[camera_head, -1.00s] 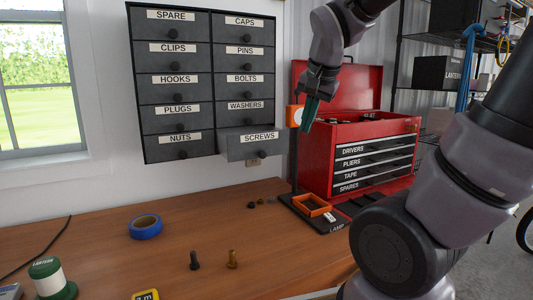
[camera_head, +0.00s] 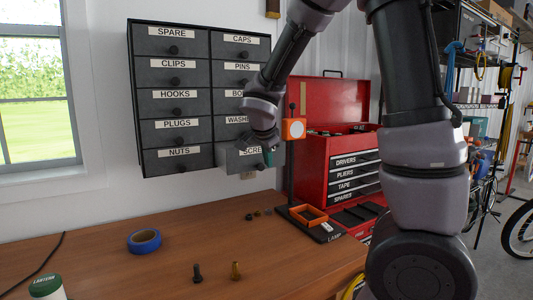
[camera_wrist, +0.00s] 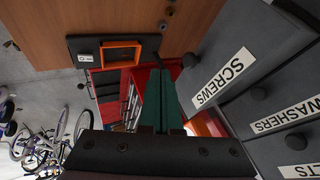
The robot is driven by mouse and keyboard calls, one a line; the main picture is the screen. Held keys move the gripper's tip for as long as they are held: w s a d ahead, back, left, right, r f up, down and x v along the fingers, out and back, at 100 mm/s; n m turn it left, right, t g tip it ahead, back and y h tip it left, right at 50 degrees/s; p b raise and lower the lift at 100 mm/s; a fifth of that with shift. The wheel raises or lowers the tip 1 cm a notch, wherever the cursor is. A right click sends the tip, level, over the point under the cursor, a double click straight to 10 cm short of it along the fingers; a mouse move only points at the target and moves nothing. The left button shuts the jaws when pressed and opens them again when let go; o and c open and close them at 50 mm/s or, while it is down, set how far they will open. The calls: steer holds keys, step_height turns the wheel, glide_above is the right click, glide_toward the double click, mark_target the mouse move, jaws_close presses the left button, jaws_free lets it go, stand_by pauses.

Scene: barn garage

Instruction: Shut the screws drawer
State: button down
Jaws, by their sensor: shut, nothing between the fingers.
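The grey SCREWS drawer (camera_head: 232,160) is at the bottom right of the dark wall cabinet (camera_head: 140,100). It stands out from the drawers above it, and my gripper hides part of its label. My gripper (camera_head: 268,158) is at the right part of the drawer front, green fingers shut and empty.
An orange-headed lamp (camera_head: 293,129) on a dark base stands right of the drawer, before a red toolbox (camera_head: 335,170). The wooden bench (camera_head: 190,230) below holds blue tape (camera_head: 144,240) and several small bolts.

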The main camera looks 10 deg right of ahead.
mark_target(249, 154)
steer(key=w+f, duration=0.3)
steer(key=w, duration=0.3)
steer(key=shift+a+f, duration=0.15)
steer(key=shift+a, duration=0.05)
steer(key=shift+w, duration=0.1)
steer(key=w+a, duration=0.1)
steer(key=w, duration=0.2)
steer(key=w+a, duration=0.1)
steer(key=w, duration=0.3)
steer(key=w+a, duration=0.1)
steer(key=w, duration=0.3)
steer(key=shift+w+a, duration=0.2)
steer(key=shift+a, duration=0.1)
steer(key=shift+w+a, duration=0.1)
steer(key=shift+r, duration=0.2)
